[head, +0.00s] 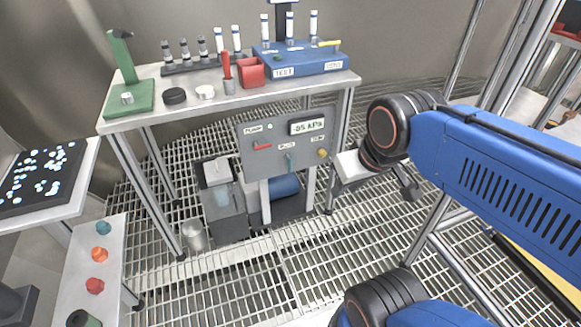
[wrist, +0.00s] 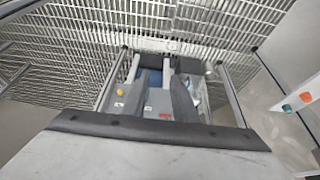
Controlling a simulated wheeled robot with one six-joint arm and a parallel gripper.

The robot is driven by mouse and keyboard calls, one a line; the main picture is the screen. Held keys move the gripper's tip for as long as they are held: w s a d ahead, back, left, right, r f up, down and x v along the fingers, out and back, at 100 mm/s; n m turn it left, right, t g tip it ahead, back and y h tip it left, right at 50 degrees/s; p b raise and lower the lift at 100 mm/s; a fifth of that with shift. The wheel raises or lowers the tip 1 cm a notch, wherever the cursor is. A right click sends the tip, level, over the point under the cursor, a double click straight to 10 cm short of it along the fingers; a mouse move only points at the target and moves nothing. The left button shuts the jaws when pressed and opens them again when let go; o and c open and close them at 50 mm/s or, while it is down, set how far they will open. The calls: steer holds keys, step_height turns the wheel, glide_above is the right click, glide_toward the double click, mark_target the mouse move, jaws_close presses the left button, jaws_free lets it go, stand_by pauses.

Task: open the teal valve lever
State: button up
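The teal valve lever (head: 290,162) hangs downward on the lower middle of the grey pump panel (head: 255,165) under the bench. A red lever (head: 262,146) is to its left and a yellow knob (head: 322,153) to its right. My gripper (wrist: 160,82) is open and empty in the wrist view, with two dark fingers apart in front of the panel. The wrist view shows the panel upside down, with the yellow knob (wrist: 120,92) at left; I cannot make out the teal lever there. In the head view my gripper is right of the panel, apart from the lever.
The bench (head: 150,115) above the panel carries a blue test box (head: 300,62), a red holder (head: 250,72) and a green stand (head: 128,100). Bench legs flank the panel. The grating in front is clear.

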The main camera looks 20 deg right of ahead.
steer(key=c, duration=0.5)
steer(key=shift+w+d, duration=0.1)
steer(key=shift+w, duration=0.2)
jaws_close()
steer(key=w+d+f+m+h, duration=0.1)
steer(key=w+f+h, duration=0.15)
steer(key=w, duration=0.75)
steer(key=w+d+f+h, duration=0.2)
steer(key=w+f, duration=0.2)
steer(key=w, duration=0.6)
steer(key=w+a+f+n, duration=0.1)
steer(key=w+a+f, duration=0.4)
steer(key=w+f, duration=0.3)
steer(key=w+a+f+n, duration=0.1)
steer(key=w+a+f, duration=0.5)
steer(key=w+f, duration=0.2)
steer(key=shift+w+a+f+t, duration=0.15)
steer(key=shift+w+f+t, duration=0.05)
steer(key=shift+f+t, duration=0.2)
